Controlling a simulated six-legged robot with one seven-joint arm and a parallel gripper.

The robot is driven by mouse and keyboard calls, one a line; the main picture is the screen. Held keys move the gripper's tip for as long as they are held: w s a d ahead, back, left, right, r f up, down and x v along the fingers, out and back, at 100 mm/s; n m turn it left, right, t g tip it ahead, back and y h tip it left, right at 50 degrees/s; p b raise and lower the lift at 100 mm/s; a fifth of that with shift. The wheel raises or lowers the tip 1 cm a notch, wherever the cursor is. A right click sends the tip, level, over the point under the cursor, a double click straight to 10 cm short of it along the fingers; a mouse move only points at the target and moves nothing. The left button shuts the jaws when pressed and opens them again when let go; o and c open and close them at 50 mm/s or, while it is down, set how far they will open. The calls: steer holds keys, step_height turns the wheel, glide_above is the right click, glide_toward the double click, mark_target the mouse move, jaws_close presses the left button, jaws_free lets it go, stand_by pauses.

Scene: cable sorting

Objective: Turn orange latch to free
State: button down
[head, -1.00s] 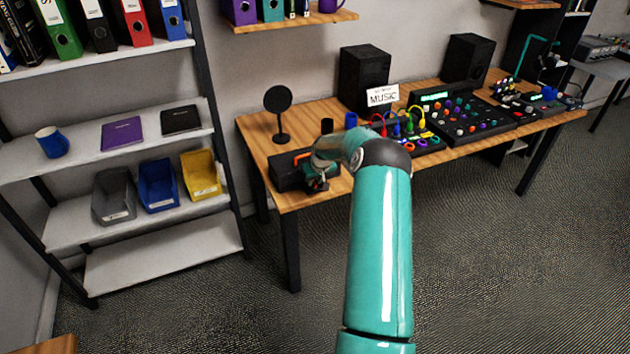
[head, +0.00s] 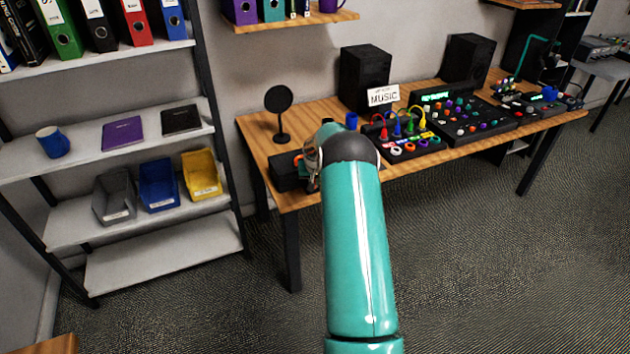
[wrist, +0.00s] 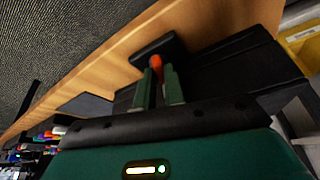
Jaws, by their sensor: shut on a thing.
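The orange latch (wrist: 156,62) shows in the wrist view between the two green fingers of my gripper (wrist: 159,84). The gripper is shut on it, and the fingers hide part of the latch. The latch is at a black box (wrist: 230,70) by the edge of the wooden table. In the head view the black box (head: 286,172) sits at the table's front left corner. A small bit of orange shows at its right end. My arm hides most of the gripper there.
The wooden table (head: 262,128) also carries a round black disc on a stand (head: 278,105), speakers, and mixers with colored cables (head: 405,135). A shelf with grey, blue and yellow bins (head: 201,175) stands on the left. Floor in front is clear.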

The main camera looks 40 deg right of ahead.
steer(key=m, duration=0.3)
steer(key=m+g+h, duration=0.1)
steer(key=shift+w+a+m, duration=0.2)
steer(key=shift+w+m, duration=0.05)
steer(key=shift+m, duration=0.05)
steer(key=m+g, duration=0.1)
steer(key=m, duration=0.1)
steer(key=m+g, duration=0.1)
steer(key=m, duration=0.1)
steer(key=shift+w+m+h, duration=0.1)
steer(key=shift+m+h, duration=0.2)
steer(key=shift+h, duration=0.1)
steer(key=c, duration=1.5)
jaws_free()
